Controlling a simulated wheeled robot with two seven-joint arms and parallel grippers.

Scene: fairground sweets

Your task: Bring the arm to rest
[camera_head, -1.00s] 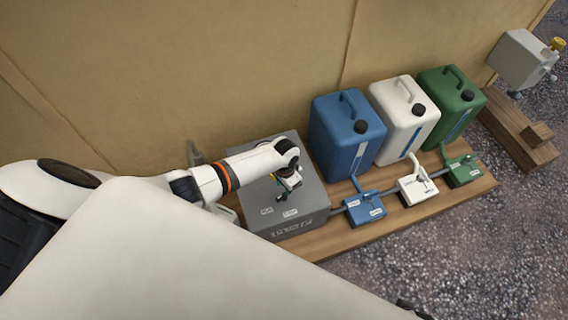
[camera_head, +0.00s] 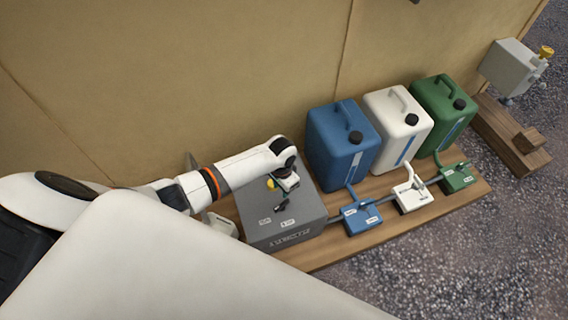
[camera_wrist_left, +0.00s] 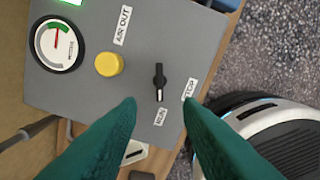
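My left arm reaches in from the left, and its gripper (camera_head: 286,182) is above the grey control box (camera_head: 254,207). In the left wrist view the two green fingers (camera_wrist_left: 160,106) are apart with nothing between their tips. A black rotary knob (camera_wrist_left: 158,82) on the box panel shows just beyond the fingertips; its white mark points toward the RUN label (camera_wrist_left: 161,114). The STOP label (camera_wrist_left: 190,88) is to its right. A yellow button (camera_wrist_left: 109,64) and a round gauge (camera_wrist_left: 57,47) with its needle in the green are also on the panel. My right gripper is not in view.
Blue (camera_head: 343,140), white (camera_head: 397,125) and green (camera_head: 443,112) canisters stand on a wooden board (camera_head: 400,225) beside the box, with matching valve blocks in front. A tan wall (camera_head: 200,80) rises behind. Gravel (camera_head: 470,260) lies to the right.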

